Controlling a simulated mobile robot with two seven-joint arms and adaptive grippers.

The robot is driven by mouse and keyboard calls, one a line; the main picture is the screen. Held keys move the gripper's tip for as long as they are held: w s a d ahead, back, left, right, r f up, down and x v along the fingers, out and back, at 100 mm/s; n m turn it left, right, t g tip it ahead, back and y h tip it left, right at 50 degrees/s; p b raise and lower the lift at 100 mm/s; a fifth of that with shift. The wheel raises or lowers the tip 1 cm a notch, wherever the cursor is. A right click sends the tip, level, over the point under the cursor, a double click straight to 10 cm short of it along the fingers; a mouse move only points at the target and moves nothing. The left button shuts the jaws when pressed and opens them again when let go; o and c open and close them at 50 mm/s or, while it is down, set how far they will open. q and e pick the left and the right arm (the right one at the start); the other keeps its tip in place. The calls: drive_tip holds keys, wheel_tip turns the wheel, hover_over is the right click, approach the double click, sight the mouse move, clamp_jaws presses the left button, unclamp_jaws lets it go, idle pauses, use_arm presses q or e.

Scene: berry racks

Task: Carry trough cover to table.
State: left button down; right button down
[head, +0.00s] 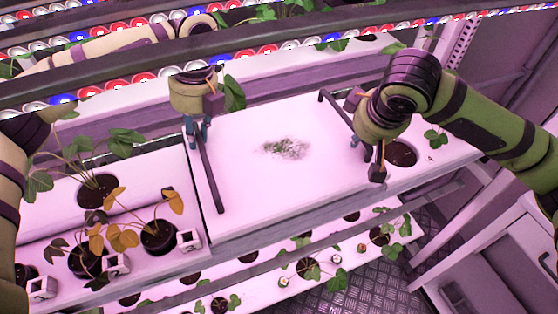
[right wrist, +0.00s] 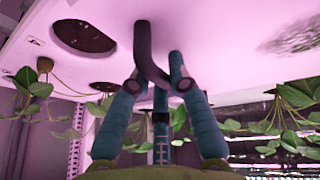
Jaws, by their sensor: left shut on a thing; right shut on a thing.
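The trough cover (head: 260,190) is a flat white panel with a green-grey smear in its middle, lying in the rack row in the head view. It has a dark bar handle on each side. My left gripper (head: 198,132) is shut on the left handle (head: 212,185) near its far end. My right gripper (head: 368,150) is shut on the right handle (head: 335,108), partly hidden by its own arm. In the right wrist view the right handle (right wrist: 146,45) runs between the fingers of the right gripper (right wrist: 158,84). I cannot tell whether the cover is lifted from its seat.
Potted plants and small white cubes (head: 188,240) stand left of the cover. A planting hole (head: 402,152) lies close to its right. LED strips (head: 300,48) cross above the arms. A lower planted shelf (head: 270,275) is in front, and a white cabinet (head: 500,250) stands lower right.

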drive_tip(key=shift+s, duration=0.1)
